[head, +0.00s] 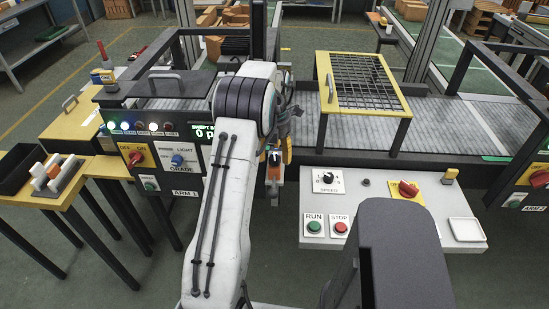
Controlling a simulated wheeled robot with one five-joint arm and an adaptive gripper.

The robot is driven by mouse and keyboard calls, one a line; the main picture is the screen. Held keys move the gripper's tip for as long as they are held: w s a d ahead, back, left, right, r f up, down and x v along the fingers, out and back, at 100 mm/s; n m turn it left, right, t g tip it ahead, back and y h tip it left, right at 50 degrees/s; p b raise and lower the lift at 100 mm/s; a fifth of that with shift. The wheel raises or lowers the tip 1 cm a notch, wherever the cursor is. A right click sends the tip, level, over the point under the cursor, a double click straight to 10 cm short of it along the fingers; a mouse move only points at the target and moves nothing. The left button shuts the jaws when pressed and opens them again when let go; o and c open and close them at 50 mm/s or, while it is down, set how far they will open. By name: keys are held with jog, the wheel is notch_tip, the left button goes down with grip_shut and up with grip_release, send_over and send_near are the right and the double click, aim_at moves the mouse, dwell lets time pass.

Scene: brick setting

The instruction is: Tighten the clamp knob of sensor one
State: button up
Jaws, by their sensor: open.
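My arm reaches forward over the middle of the head view, and its upper link hides part of the conveyor edge. My gripper (287,125) is partly seen just right of the arm and is open; its fingertips are hard to make out. A small orange and dark unit (274,160), which may be sensor one, hangs directly below and beside it. A yellow part (286,147) sits against its right side. I cannot tell which part is the clamp knob, or whether my gripper touches it.
A control desk (390,225) with RUN and STOP buttons is at right. A yellow-framed mesh guard (405,100) stands over the conveyor (460,125). A side table (60,195) is at left.

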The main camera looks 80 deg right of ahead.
jog(key=shift+f, duration=1.05)
jog(key=shift+o, duration=0.2)
jog(key=c, duration=1.2)
